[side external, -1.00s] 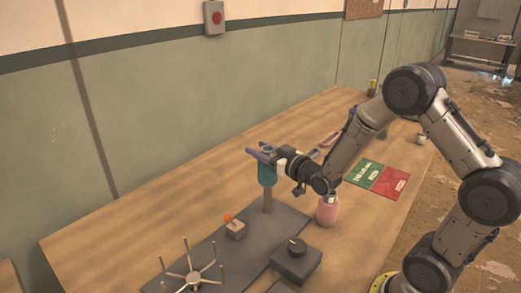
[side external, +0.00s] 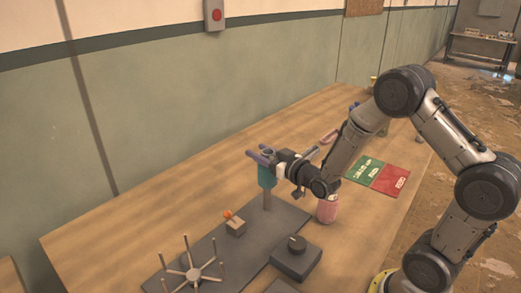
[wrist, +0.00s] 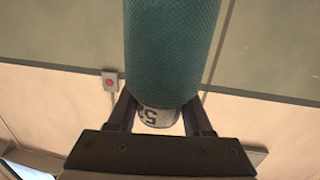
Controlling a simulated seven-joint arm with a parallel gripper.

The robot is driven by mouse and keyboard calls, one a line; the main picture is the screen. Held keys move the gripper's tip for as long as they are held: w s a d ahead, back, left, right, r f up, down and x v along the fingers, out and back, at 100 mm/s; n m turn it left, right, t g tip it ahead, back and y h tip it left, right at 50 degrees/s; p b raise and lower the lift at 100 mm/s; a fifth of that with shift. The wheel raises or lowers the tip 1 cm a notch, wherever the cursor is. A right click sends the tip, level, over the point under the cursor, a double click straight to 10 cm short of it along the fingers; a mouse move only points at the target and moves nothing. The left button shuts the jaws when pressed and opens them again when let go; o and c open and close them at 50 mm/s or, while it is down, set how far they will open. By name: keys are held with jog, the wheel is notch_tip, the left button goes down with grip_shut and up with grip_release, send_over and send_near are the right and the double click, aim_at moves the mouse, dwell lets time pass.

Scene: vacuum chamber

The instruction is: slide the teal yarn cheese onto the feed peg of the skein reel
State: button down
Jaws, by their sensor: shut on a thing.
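The teal yarn cheese (side external: 266,178) stands upright over the grey feed peg (side external: 267,201) on the dark base plate (side external: 240,240) of the skein reel (side external: 193,274). The peg's lower part shows beneath the cheese; I cannot tell how far the peg reaches inside. My gripper (side external: 261,157) comes from the right and is shut on the cheese's upper end. In the wrist view, the teal yarn (wrist: 172,45) fills the upper middle, and its pale core end (wrist: 157,117) with dark marks sits between my fingers (wrist: 160,116).
A pink yarn piece (side external: 327,211) stands on the table right of the plate. A green and red card (side external: 377,177) lies to the right. The table's left is clear.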

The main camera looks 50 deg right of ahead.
jog(key=shift+f, duration=1.5)
jog(key=shift+f, duration=0.1)
dwell(0.6)
jog(key=shift+f, duration=2.45)
jog(key=shift+f, duration=0.25)
jog(key=shift+c, duration=1.2)
grip_release()
jog(key=shift+s, duration=0.1)
jog(key=s+a, duration=0.1)
jog(key=s, duration=1.2)
jog(key=shift+s+a+r, duration=0.25)
jog(key=shift+a+r, duration=0.05)
jog(key=shift+a, duration=0.1)
